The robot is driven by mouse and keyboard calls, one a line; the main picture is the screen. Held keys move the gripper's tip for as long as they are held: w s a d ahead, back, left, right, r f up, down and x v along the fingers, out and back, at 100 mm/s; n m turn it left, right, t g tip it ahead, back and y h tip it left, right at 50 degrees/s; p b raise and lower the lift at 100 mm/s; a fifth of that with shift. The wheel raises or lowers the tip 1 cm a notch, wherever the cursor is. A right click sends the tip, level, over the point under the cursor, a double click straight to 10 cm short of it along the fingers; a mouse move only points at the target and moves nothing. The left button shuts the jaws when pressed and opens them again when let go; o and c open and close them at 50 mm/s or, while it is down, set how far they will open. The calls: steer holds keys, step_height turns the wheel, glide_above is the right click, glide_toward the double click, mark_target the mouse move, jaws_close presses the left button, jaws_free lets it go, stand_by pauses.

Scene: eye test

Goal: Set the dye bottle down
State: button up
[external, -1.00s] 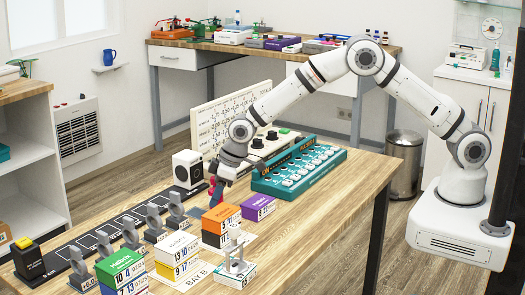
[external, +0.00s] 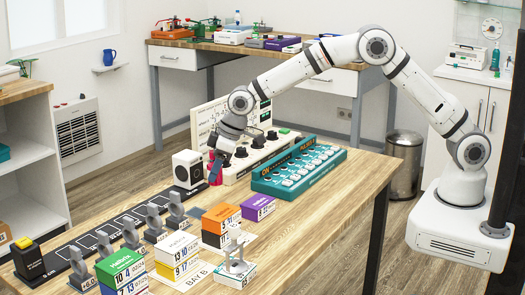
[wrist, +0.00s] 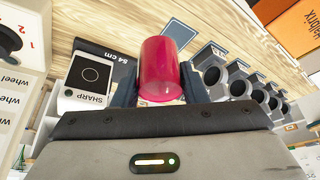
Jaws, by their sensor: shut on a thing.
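The dye bottle is a pinkish-red cylinder (wrist: 160,68), standing out between the dark fingers in the wrist view. In the external view a small part of the bottle (external: 213,175) shows, mostly hidden by my gripper. My gripper (external: 216,166) is shut on the bottle, low over the table beside a white box with a round black face. I cannot tell whether the bottle's bottom touches the wooden table (external: 300,215).
The white box marked SHARP (wrist: 88,78) is close beside the gripper. A white panel with knobs (external: 250,160) and a teal switch box (external: 298,168) stand to the right. Several grey sensor stands (external: 153,222) line a black strip. The table's right front is clear.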

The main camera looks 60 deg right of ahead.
steer(key=s+d+r+b, duration=0.5)
steer(key=s+d+b, duration=0.3)
steer(key=d+b, duration=0.2)
steer(key=s+d+f+m+b, duration=0.2)
steer(key=s+d+f+b, duration=0.1)
steer(key=s+d+b, duration=1.05)
steer(key=shift+t+h, duration=0.3)
steer(key=f, duration=0.3)
steer(key=s+a+f, duration=0.1)
steer(key=f, duration=0.2)
steer(key=s+f, duration=0.1)
steer(key=f, duration=0.2)
steer(key=shift+s+a+f, duration=0.25)
steer(key=shift+f, duration=0.1)
steer(key=o, duration=0.6)
steer(key=shift+f, duration=0.1)
steer(key=o, duration=0.4)
steer(key=shift+o, duration=0.2)
